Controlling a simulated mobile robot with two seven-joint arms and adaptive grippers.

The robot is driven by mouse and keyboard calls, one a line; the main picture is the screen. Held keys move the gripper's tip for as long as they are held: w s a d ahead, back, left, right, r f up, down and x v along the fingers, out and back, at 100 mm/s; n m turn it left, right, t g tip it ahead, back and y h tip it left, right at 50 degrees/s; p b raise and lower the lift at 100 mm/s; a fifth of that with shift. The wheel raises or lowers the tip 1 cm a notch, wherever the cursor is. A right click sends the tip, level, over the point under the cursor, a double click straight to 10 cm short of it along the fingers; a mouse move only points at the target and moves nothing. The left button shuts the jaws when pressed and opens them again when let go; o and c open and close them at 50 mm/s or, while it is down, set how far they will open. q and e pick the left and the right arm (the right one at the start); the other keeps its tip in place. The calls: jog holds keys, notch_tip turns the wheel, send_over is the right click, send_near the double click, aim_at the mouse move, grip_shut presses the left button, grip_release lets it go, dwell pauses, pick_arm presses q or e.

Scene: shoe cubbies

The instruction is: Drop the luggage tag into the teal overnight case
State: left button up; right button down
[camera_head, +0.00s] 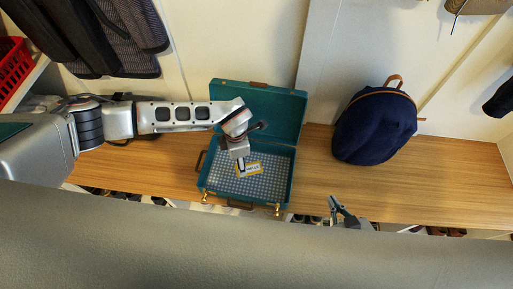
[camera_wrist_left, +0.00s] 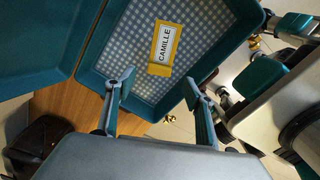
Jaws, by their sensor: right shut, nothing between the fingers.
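The teal overnight case (camera_head: 212,130) lies open on the wooden bench, its lid raised at the back and its floor lined in a pale checked pattern. The yellow luggage tag (camera_head: 254,168), with a white label reading CAMILLE, is inside the case and looks flat on the lining; it also shows in the left wrist view (camera_wrist_left: 162,48). My left gripper (camera_head: 241,164) points down over the case. In the left wrist view its fingers (camera_wrist_left: 157,82) are apart and empty, with the tag beyond them. My right gripper (camera_head: 336,203) is shut and empty, right of the case by the bench's front edge.
A navy backpack (camera_head: 375,127) stands on the wooden bench (camera_head: 450,185) to the right of the case. Dark clothing (camera_head: 85,35) hangs at upper left, near a red basket (camera_head: 12,68). Shoes show below the bench front. The bench's right end is clear.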

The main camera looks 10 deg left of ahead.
pick_arm(q)
jog(key=shift+r, duration=0.1)
notch_tip(320, 180, up, 12)
dwell(0.7)
dwell(0.3)
